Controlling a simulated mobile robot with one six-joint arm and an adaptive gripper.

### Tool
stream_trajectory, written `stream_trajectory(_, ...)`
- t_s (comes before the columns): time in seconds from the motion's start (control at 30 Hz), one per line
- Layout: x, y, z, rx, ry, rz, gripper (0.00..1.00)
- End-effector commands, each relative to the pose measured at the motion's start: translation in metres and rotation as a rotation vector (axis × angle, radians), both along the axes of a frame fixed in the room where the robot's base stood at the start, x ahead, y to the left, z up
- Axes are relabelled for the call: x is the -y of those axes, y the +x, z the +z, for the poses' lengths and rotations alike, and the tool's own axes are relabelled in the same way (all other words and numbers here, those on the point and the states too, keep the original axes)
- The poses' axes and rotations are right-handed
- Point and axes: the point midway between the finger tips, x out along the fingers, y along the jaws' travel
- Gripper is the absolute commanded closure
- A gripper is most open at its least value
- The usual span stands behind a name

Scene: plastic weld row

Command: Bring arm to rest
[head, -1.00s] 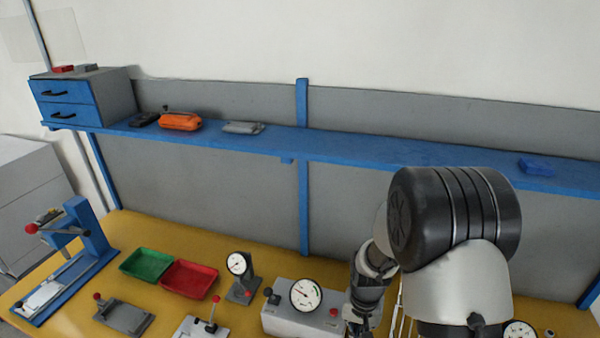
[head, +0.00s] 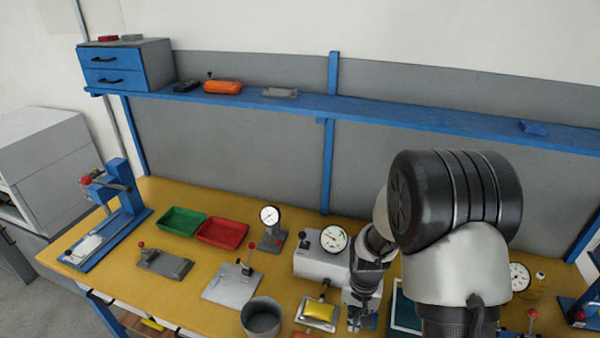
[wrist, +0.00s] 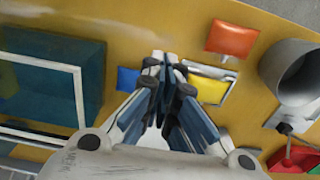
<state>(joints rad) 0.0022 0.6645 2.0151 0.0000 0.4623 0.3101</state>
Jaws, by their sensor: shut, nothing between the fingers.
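My gripper (wrist: 165,90) shows in the wrist view with its fingers together and nothing between them. In the head view my gripper (head: 362,318) hangs low over the yellow bench (head: 190,292), partly hidden behind my own arm. In the wrist view a blue pad (wrist: 128,79) lies just left of the fingers. A yellow pad on a metal plate (wrist: 211,90) lies just right of them, and the yellow pad also shows in the head view (head: 319,311). An orange pad (wrist: 232,38) lies beyond the plate.
A grey cup (head: 261,318) stands near the front edge. Green (head: 182,221) and red (head: 222,233) trays, a gauge box (head: 318,262) and a blue press (head: 122,195) stand on the bench. A blue shelf (head: 400,119) runs behind.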

Motion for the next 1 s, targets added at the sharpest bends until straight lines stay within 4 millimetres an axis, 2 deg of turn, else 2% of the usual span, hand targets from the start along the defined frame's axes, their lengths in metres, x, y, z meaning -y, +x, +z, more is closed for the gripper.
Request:
stream_trajectory(0.03,0.000,0.002,0.016,0.019,0.000,0.007,1.00)
stream_trajectory(0.27,0.000,-0.006,0.065,0.061,-0.002,0.040,1.00)
stream_trajectory(0.37,0.000,-0.013,0.090,0.084,-0.003,0.056,1.00)
stream_trajectory(0.53,0.000,-0.033,0.142,0.138,-0.007,0.096,1.00)
stream_trajectory(0.7,0.000,-0.073,0.201,0.212,-0.017,0.150,1.00)
stream_trajectory(0.8,0.000,-0.102,0.228,0.253,-0.025,0.183,1.00)
stream_trajectory(1.0,0.000,-0.162,0.262,0.335,-0.044,0.247,1.00)
